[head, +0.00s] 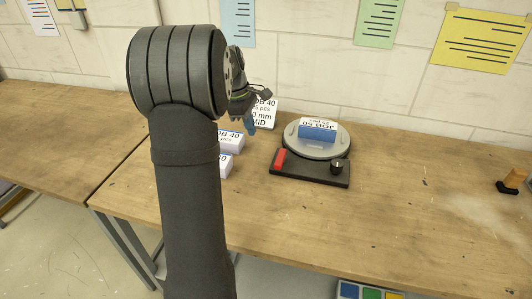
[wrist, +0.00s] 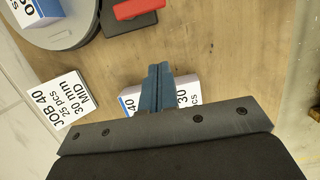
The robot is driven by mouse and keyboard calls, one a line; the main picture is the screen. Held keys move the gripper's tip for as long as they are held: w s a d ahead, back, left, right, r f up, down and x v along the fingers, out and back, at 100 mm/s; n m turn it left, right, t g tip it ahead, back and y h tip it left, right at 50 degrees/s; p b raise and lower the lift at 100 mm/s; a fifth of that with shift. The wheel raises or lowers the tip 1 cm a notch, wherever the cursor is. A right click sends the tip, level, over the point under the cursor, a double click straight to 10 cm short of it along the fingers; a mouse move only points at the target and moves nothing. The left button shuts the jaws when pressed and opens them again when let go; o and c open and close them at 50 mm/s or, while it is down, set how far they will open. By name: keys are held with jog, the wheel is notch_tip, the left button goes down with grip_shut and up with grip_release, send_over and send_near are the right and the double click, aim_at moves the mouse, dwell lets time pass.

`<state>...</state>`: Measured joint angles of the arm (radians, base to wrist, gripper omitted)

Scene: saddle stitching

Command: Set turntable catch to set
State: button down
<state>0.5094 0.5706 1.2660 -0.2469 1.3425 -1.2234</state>
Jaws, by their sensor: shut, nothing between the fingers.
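The turntable (head: 292,145) is a grey disc on a black base (head: 310,173), with a blue and white box (head: 318,130) standing on it. A red block or lever (head: 280,159) sits at the base's left end and a black knob (head: 337,167) at its right. I cannot tell which of these is the catch. In the wrist view the disc (wrist: 62,38) and the red part (wrist: 138,8) show at the top left, cut by the frame edge. My gripper (head: 251,124) is shut and empty, left of the turntable; its blue fingers (wrist: 156,84) show in the wrist view.
White and blue boxes (head: 230,142) lie left of the turntable; one (wrist: 186,89) is partly hidden behind my fingers in the wrist view. The bench right of the turntable is mostly clear.

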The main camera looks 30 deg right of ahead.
aim_at(280, 159)
jog(key=shift+w+a+f, duration=0.1)
jog(key=shift+w+f, duration=0.3)
jog(key=shift+f, duration=0.05)
jog(key=x, duration=0.9)
jog(key=shift+s+f, duration=0.25)
jog(key=shift+s, duration=0.05)
jog(key=shift+s+d+f, duration=0.25)
jog(key=shift+s+d, duration=0.55)
jog(key=shift+s, duration=0.05)
jog(key=shift+s+d, duration=0.55)
jog(key=shift+d, duration=0.05)
